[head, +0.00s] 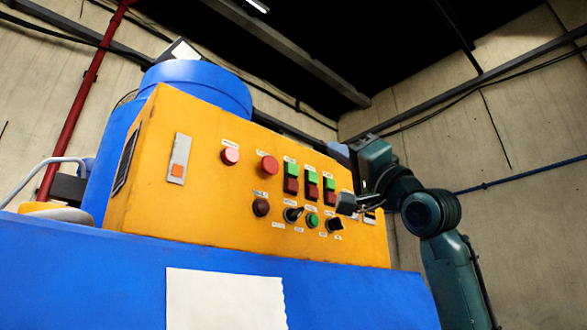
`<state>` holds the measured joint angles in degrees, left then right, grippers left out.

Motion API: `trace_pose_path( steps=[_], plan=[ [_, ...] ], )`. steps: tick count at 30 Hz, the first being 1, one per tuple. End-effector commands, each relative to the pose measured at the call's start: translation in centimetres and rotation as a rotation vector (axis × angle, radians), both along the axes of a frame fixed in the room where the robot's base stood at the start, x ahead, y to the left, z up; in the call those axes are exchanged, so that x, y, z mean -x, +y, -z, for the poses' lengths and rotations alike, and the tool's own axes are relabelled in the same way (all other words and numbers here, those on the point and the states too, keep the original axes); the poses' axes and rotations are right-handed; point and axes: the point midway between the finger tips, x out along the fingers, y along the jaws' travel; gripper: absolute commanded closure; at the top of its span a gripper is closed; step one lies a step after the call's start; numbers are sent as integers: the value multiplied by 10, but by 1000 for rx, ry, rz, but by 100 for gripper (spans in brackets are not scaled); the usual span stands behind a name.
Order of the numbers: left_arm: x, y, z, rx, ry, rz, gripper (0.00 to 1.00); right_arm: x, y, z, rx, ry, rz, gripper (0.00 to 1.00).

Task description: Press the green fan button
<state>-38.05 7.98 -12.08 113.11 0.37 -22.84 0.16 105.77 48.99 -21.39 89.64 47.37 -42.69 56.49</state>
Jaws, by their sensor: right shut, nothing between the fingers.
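An orange control panel (215,195) carries several buttons and switches. Three green-over-red rectangular buttons sit in its upper right: green tops at the left (291,169), middle (311,177) and right (329,184). A round green button (313,220) is in the lower row, between two black knobs. The labels are too small to read, so I cannot tell which green one is the fan's. My right gripper (346,204) is shut and empty, in front of the panel's right part, just right of the rightmost button pair. It hides part of the panel there. My left gripper is not in view.
A round red button (269,165), a red light (230,156) and a dark red button (261,207) are left of the green ones. Black knobs (293,214) and (335,225) stick out nearby. The blue machine body (110,285) lies below, with a white sheet (225,298).

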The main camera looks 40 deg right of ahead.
Motion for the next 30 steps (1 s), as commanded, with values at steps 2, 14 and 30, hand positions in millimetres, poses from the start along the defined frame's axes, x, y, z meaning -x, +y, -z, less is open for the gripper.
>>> trace_pose_path(
  steps=[2, 14, 30],
  plan=[
    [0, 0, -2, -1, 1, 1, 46, -10, 1, -1, 0, 4, 1, 100],
    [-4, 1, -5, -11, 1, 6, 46, -64, 6, 0, -1, 1, -3, 100],
    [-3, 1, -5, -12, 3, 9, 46, -78, 7, 0, 0, 0, 0, 100]
  ],
)
